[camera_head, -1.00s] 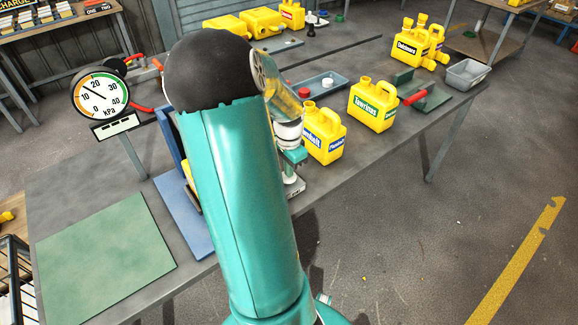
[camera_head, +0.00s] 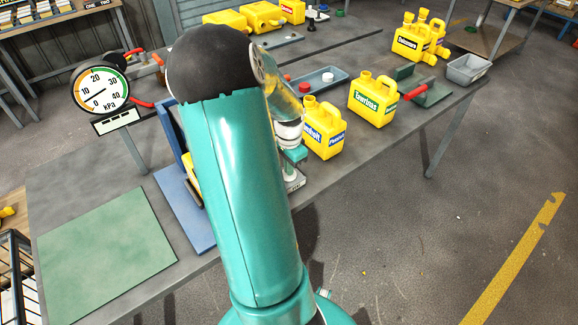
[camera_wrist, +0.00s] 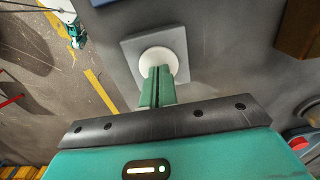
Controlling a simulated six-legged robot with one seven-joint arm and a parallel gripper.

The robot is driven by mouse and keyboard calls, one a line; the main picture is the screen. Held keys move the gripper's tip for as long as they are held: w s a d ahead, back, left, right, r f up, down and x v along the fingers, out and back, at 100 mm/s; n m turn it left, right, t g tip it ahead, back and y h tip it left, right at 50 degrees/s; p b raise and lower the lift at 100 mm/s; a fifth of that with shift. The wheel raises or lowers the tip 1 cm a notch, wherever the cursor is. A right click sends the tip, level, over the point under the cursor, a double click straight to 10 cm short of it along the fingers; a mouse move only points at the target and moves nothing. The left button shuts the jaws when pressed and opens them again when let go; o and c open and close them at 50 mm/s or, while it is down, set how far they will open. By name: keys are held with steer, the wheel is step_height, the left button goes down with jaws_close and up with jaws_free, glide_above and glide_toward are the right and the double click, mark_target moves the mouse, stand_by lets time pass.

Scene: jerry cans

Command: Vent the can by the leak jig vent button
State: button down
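My gripper (camera_wrist: 158,78) is shut, its two green fingers side by side with nothing between them. In the wrist view the fingertips overlap a white round button (camera_wrist: 175,58) on a grey square base (camera_wrist: 133,45) and appear to press on it. The base (camera_head: 295,183) shows partly past my arm in the head view. The blue leak jig (camera_head: 184,205) is mostly hidden behind my arm, with a sliver of a yellow can (camera_head: 194,190) in it. The round kPa gauge (camera_head: 100,90) stands left, its needle in the low part of the scale.
Two labelled yellow cans (camera_head: 323,135) (camera_head: 373,102) stand right of my arm near the bench edge. Other yellow cans (camera_head: 420,40) stand farther back. A blue tray (camera_head: 318,82) and a grey bin (camera_head: 467,69) are on the bench. A green mat (camera_head: 105,240) lies bare at left.

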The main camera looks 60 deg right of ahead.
steer(key=shift+a+f, duration=0.25)
steer(key=shift+f, duration=0.1)
stand_by(0.5)
steer(key=shift+d+r, duration=0.1)
steer(key=shift+r, duration=0.15)
step_height(320, 180, up, 14)
steer(key=shift+d, duration=0.15)
steer(key=shift+r, duration=0.1)
stand_by(0.6)
